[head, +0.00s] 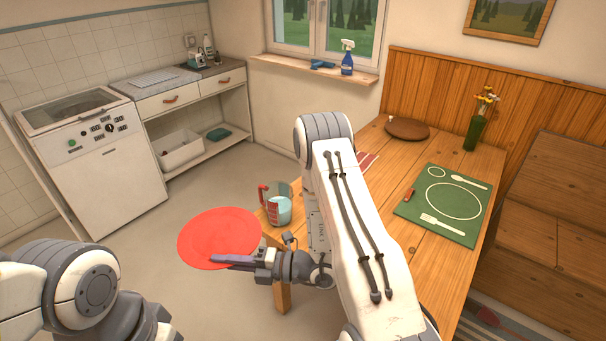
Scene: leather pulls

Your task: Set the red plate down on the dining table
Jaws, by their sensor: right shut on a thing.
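The red plate (218,232) is held roughly level out to the left of the dining table's near left corner, over the floor. My right gripper (232,259) is shut on the plate's near edge. The dining table (455,262) is wooden and fills the right side of the view. My right arm hides part of its left side. Of my left arm only links show at the bottom left; its gripper is outside the view.
On the table are a measuring jug (279,210) near the left edge, a green placemat (446,204) with printed outlines, a brown round object (407,129) and a green bottle vase (477,130). A red striped cloth (367,161) is partly hidden. A wooden bench (555,200) stands right.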

